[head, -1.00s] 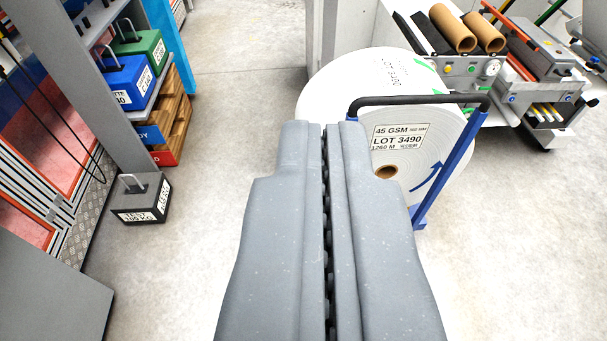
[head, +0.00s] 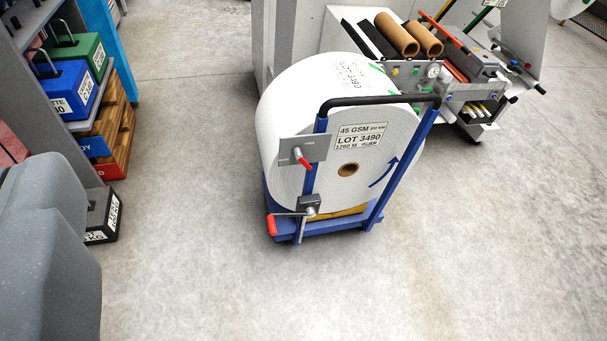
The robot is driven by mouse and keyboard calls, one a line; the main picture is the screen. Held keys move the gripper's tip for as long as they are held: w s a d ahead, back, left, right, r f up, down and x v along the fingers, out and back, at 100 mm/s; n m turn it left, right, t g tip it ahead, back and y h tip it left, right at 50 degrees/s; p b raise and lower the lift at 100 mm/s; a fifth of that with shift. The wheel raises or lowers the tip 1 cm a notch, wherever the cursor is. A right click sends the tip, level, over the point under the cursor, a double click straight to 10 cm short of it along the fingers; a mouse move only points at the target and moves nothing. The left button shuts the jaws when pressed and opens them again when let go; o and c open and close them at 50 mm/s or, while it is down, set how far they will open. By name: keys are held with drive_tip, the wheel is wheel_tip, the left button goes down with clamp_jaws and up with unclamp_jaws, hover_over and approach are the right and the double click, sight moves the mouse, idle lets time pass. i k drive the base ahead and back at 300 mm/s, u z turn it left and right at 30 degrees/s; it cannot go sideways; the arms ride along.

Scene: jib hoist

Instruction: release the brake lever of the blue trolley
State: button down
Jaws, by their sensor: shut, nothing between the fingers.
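The blue trolley (head: 373,215) stands mid-floor, carrying a large white paper roll (head: 285,95) labelled LOT 3490. On its left post is a grey plate (head: 318,146) with a short red-tipped lever (head: 303,162) slanting down to the right. Lower on the same post, a black block (head: 309,202) bears a metal arm ending in a red grip (head: 271,226), which points left and hangs down. I cannot tell for sure which is the brake lever.
A shelf with blue (head: 68,88) and green (head: 88,52) weights stands at the left, with a black weight (head: 102,215) on the floor. A machine with cardboard cores (head: 397,36) is behind the trolley. The floor (head: 200,270) in front is clear.

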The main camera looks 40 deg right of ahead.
sight(298, 156)
drive_tip(key=u, duration=0.1)
drive_tip(key=i, duration=1)
drive_tip(key=z, duration=0.1)
